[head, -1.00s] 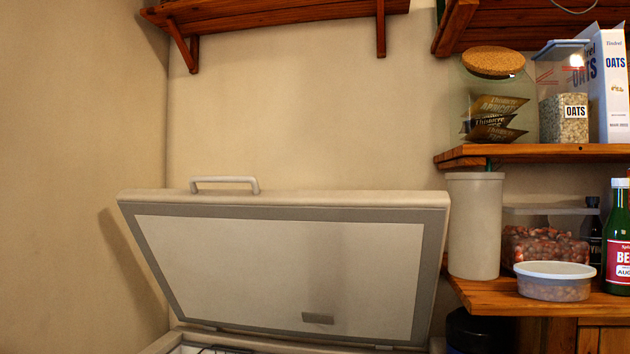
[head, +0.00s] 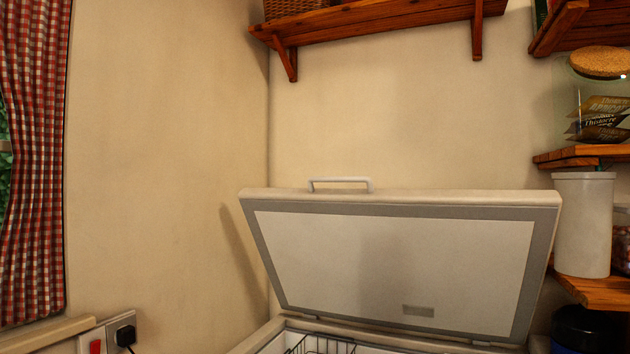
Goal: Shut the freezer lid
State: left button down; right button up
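The freezer lid (head: 385,268) stands raised and tilted back near the wall, its pale inner panel with a grey border facing me. A white handle (head: 340,181) sits on its top edge. The freezer body (head: 262,337) shows only as a rim at the bottom of the head view, with a wire basket (head: 318,346) just visible inside. The rest of the freezer is cut off by the lower edge. Neither of my grippers is in view.
Right of the lid are a pale canister (head: 584,225) on a pine shelf (head: 603,292) and a dark bin-like object (head: 590,328) below. A wall shelf (head: 385,15) hangs above. At left are a checked curtain (head: 32,160) and a plugged socket (head: 121,333).

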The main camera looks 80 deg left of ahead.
aim_at(470, 264)
jog(key=k, duration=0.35)
jog(key=u, duration=1.1)
